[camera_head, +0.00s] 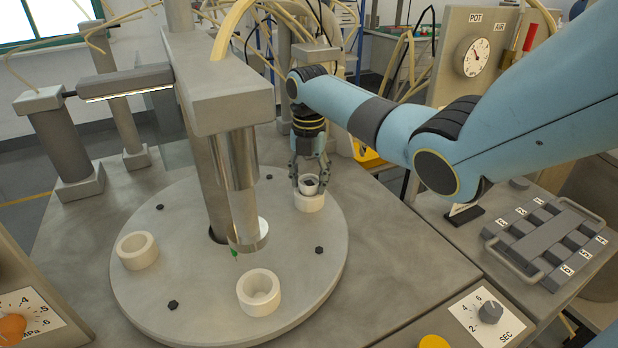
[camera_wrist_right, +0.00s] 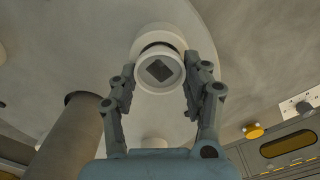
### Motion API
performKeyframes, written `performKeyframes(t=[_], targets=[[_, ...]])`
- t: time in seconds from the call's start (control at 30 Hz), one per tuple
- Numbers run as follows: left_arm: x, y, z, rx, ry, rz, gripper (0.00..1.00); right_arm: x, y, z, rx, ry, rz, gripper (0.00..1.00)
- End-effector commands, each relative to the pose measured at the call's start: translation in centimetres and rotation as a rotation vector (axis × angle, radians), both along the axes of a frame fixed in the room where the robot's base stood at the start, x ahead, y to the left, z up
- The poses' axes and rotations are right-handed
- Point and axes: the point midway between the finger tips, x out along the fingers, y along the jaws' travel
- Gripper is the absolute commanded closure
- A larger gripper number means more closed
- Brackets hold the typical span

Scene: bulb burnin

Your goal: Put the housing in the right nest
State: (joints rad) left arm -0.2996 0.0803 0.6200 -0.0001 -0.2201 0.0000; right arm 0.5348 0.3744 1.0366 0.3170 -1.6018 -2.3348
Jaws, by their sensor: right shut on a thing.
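The housing (camera_head: 311,181) is a small white cup with a dark inside. My right gripper (camera_head: 310,176) is shut on it, with fingers on both sides. The housing is upright over the right nest (camera_head: 309,203), a white ring on the round grey table. In the right wrist view the housing (camera_wrist_right: 158,71) shows a dark square inside, between the two fingers of the gripper (camera_wrist_right: 162,88). The nest (camera_wrist_right: 157,32) shows behind its rim with a dark gap between. I cannot tell whether the housing's bottom is inside the nest or just above it. My left gripper is not in view.
The round table (camera_head: 190,308) also bears a front nest (camera_head: 259,305) and a left nest (camera_head: 138,262), both seemingly empty. A thick press column with a shiny cylinder (camera_head: 240,190) stands left of my gripper. A gauge panel (camera_head: 472,75) stands behind my right arm.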

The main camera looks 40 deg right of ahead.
Motion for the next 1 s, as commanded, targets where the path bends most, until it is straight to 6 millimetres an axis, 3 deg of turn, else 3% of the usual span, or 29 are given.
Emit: performKeyframes(t=[0.07,0.1,0.27,0.63,1.0], targets=[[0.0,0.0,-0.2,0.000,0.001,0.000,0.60,0.0,0.0,-0.3,0.000,0.000,0.000,0.75],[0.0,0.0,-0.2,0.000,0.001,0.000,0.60,0.0,0.0,-0.3,0.000,0.000,0.000,0.50],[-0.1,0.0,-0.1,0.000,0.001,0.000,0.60,0.0,0.0,-0.2,0.000,0.000,0.000,0.29],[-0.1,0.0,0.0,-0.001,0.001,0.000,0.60,0.0,0.0,0.6,0.000,-0.001,0.000,0.29],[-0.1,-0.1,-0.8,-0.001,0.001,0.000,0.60,0.1,0.0,8.1,-0.001,-0.004,0.000,0.29]])
